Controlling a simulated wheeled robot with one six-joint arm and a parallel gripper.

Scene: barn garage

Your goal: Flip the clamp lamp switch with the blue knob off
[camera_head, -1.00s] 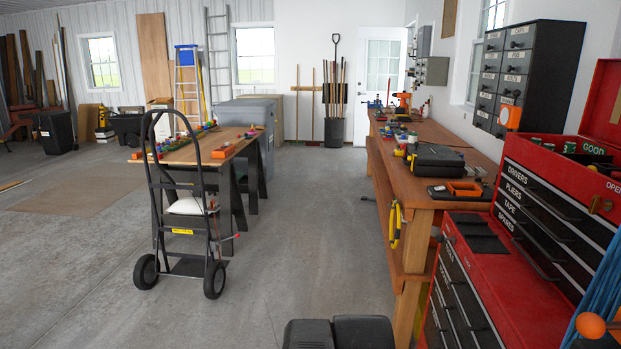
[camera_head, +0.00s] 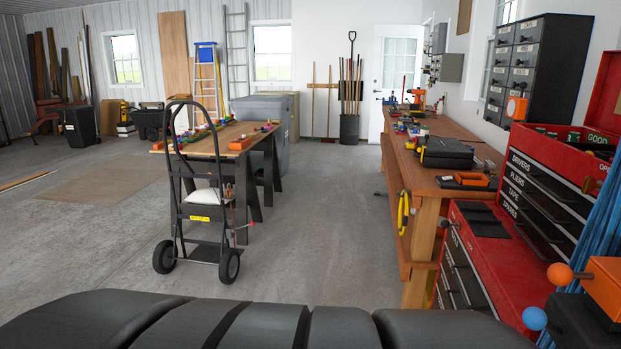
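A blue ball knob (camera_head: 534,318) shows at the lower right. It sticks out to the left on a lever from a dark box (camera_head: 585,322) by the red tool chest. An orange ball knob (camera_head: 560,275) on a similar lever sits just above it, on an orange box (camera_head: 606,284) cut off by the right edge. I cannot make out a lamp head. The dark rounded shapes along the bottom edge look like my own arm. My gripper's fingers are not visible.
The red tool chest (camera_head: 520,262) and a wooden workbench (camera_head: 428,190) with tools line the right side. Blue cable (camera_head: 601,215) hangs near the knobs. A hand truck (camera_head: 198,200) stands left of centre by a trestle table (camera_head: 240,128). The floor (camera_head: 320,240) between is clear.

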